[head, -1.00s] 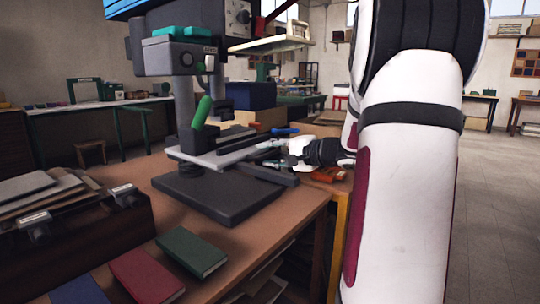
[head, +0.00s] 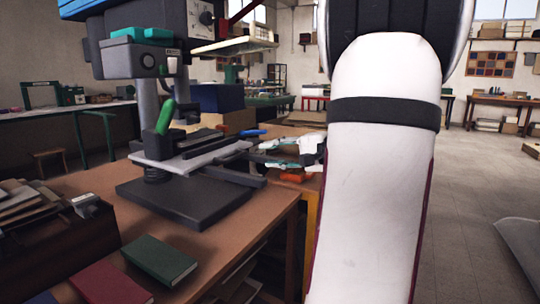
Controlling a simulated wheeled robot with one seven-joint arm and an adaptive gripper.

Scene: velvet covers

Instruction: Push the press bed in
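The press (head: 144,60) is a dark grey machine with a blue top, a dial and a green-handled lever, standing on a brown workbench (head: 235,235). Its bed (head: 190,160) looks like the pale grey plate jutting toward the front above a dark base slab (head: 185,205). Dark rails lie beside and on the plate. My gripper (head: 262,154) is just right of the bed, low over the bench. Whether it touches the bed is unclear. Its fingers are small and blend with the parts behind, and my white arm hides its rear.
Green (head: 160,258) and red (head: 110,283) books lie at the bench's front. A dark box of boards (head: 60,240) stands at left. Orange (head: 296,176) and blue (head: 248,133) items lie near my gripper. Open floor (head: 480,190) is at right.

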